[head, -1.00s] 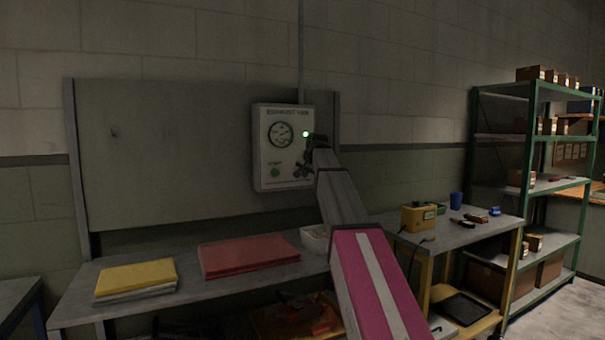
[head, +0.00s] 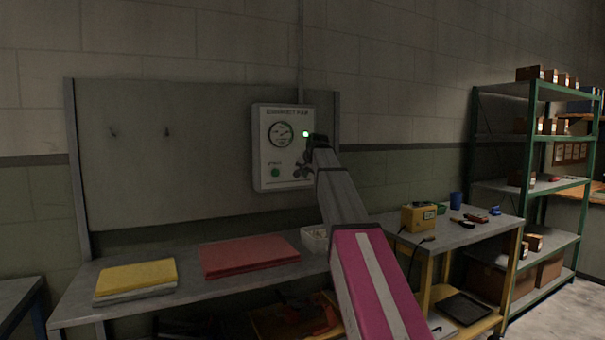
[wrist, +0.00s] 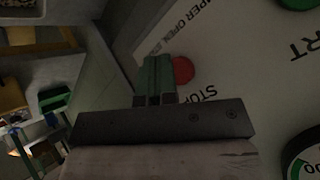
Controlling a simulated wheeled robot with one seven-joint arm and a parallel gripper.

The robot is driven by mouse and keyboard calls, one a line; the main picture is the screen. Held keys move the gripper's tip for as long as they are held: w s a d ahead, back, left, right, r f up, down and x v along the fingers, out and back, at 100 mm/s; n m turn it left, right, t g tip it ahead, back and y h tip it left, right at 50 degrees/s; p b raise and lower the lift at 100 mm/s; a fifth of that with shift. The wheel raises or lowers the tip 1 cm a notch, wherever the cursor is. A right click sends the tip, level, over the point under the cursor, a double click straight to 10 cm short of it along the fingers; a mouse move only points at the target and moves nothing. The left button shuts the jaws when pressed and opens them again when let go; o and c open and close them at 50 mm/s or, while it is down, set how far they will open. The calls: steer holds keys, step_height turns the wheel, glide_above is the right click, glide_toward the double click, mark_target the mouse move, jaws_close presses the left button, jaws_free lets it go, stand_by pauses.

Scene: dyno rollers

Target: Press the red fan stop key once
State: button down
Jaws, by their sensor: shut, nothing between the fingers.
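The grey-white control panel (head: 262,150) hangs on the wall in the head view, with a round gauge (head: 280,134), a green start key (head: 275,172) and a lit green lamp (head: 306,134). The red stop key (wrist: 184,70) shows in the wrist view beside its STOP lettering; in the head view my arm hides it. My gripper (wrist: 156,72) is shut and empty, its fingertips over the panel right at the red key's edge and covering part of it. I cannot tell whether they touch the key. In the head view my gripper (head: 303,167) is at the panel's right side.
A bench (head: 190,292) below the panel holds a yellow stack (head: 136,277), a red stack (head: 247,256) and a white bin (head: 314,239). A yellow-legged table (head: 462,236) with a yellow box (head: 418,217) and a green shelf rack (head: 530,190) stand to the right.

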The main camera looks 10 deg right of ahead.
steer(key=shift+w, duration=0.15)
steer(key=shift+w+a, duration=0.1)
steer(key=shift+w, duration=0.15)
steer(key=shift+w+a, duration=0.15)
steer(key=shift+w, duration=0.25)
stand_by(0.6)
steer(key=shift+s, duration=0.2)
steer(key=shift+s+d, duration=0.25)
steer(key=shift+s, duration=0.35)
stand_by(0.3)
steer(key=s, duration=0.1)
steer(key=s+d, duration=0.1)
steer(key=s, duration=0.2)
steer(key=shift+s+d, duration=0.3)
steer(key=shift+s, duration=0.1)
stand_by(0.5)
